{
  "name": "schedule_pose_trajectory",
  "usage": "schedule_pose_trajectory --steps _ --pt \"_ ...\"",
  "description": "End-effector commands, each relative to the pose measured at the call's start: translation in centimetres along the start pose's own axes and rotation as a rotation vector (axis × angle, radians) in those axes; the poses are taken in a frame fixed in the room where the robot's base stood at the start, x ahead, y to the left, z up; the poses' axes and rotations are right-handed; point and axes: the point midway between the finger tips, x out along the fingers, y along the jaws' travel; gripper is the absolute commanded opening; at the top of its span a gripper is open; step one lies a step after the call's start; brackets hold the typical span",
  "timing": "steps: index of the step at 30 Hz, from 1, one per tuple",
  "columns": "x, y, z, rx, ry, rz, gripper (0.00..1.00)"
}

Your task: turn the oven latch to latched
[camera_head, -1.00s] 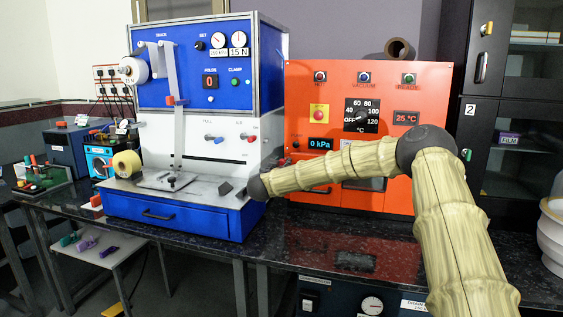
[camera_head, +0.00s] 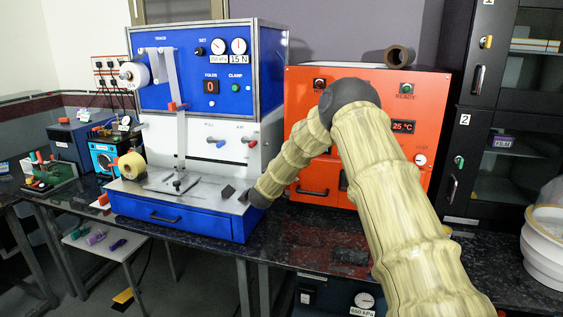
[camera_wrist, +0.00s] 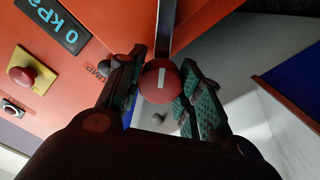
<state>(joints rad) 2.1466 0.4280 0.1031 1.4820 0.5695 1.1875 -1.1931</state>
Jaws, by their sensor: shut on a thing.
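The orange-red oven (camera_head: 440,105) stands on the dark bench right of the blue and white machine, its left front largely hidden by my arm. In the wrist view the oven's front (camera_wrist: 110,15) fills the upper left. A metal bar with a red ball end with a white mark, which looks like the oven latch (camera_wrist: 165,28), reaches down from the top edge. My gripper (camera_wrist: 160,86) is shut on this latch, its green-padded fingers on either side of the red ball. In the head view the gripper and latch are not visible behind my arm.
The blue and white machine (camera_head: 195,210) stands close to the left of my wrist. A black cabinet (camera_head: 470,120) stands right of the oven, with a white bowl (camera_head: 545,245) near it. A brown tube (camera_head: 398,56) lies on the oven. Bare bench (camera_head: 315,240) shows in front.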

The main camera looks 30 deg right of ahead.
Motion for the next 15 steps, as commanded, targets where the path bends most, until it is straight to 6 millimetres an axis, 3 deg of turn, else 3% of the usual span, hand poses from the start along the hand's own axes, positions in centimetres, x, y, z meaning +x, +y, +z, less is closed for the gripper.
schedule_pose_trajectory --steps 1,15 --pt "-0.06 0.26 -0.69 -0.046 0.004 0.001 0.00" --pt "-0.07 -0.03 -0.44 -0.476 0.004 0.001 0.00"
